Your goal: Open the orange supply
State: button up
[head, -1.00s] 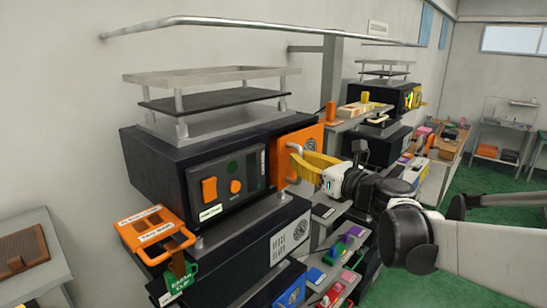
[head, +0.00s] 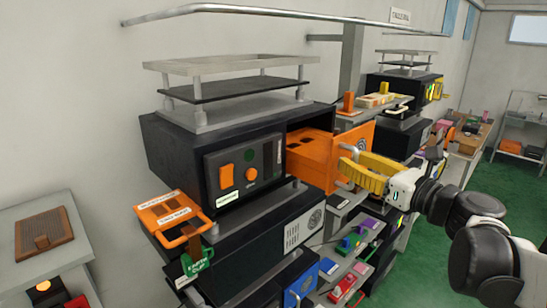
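The orange supply drawer (head: 312,162) is pulled out of the right side of the black cabinet (head: 175,160). Its orange side and top show, with dark openings on top. Its front face carries a grey handle (head: 345,184). My gripper (head: 348,172), with yellow fingers, is at the handle in front of the drawer. The fingers appear closed around the handle, though their tips partly hide it.
An orange switch (head: 226,177) and knob sit on the cabinet's front panel. Shelves with coloured blocks (head: 350,242) lie below the drawer. Green floor (head: 500,190) is open at right.

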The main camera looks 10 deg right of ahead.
jog(key=v, duration=1.2)
